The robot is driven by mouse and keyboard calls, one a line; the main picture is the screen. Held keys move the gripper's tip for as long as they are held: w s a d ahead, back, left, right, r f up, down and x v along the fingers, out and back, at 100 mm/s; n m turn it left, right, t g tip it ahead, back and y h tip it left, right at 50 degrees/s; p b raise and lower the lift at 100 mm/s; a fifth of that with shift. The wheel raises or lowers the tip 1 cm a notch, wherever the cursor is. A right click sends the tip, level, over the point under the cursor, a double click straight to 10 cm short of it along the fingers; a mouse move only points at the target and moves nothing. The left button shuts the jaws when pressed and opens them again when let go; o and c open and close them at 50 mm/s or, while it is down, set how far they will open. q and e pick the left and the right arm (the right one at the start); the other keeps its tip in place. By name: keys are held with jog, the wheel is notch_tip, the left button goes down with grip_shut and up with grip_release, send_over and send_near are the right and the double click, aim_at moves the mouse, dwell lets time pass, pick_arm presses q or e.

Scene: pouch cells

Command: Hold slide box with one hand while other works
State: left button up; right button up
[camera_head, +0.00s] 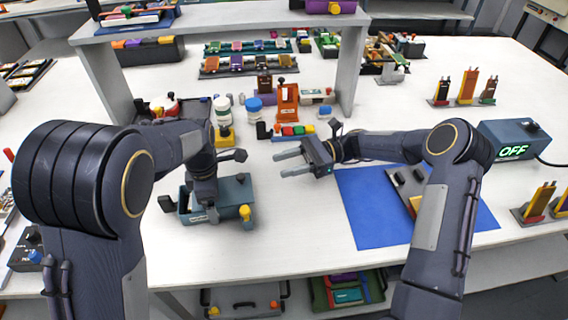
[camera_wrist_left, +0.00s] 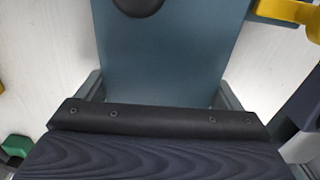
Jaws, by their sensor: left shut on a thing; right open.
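The slide box (camera_head: 236,192) is a teal-grey box on the white table, left of centre, with a yellow knob at its right front and a dark knob on top. My left gripper (camera_head: 204,202) comes down on it from above and is shut on it; the arm hides part of the box. In the left wrist view the box's teal face (camera_wrist_left: 170,60) fills the space between the fingers. My right gripper (camera_head: 281,164) is open and empty above the table, to the right of the box, its fingers pointing left.
A blue mat (camera_head: 370,205) lies on the right, partly under my right arm, with small parts on it. A box reading OFF (camera_head: 515,140) stands at the far right. A white shelf (camera_head: 215,18) and several coloured parts are behind. The table between box and mat is clear.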

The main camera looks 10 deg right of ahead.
aim_at(241, 175)
jog(key=shift+f, duration=0.1)
jog(key=shift+f, duration=0.1)
jog(key=a, duration=0.4)
jog(key=s+a, duration=0.1)
jog(key=a, duration=0.3)
jog(key=s+a, duration=0.1)
jog(key=a, duration=0.3)
jog(key=shift+s, duration=0.1)
jog(key=shift+d, duration=0.1)
grip_shut()
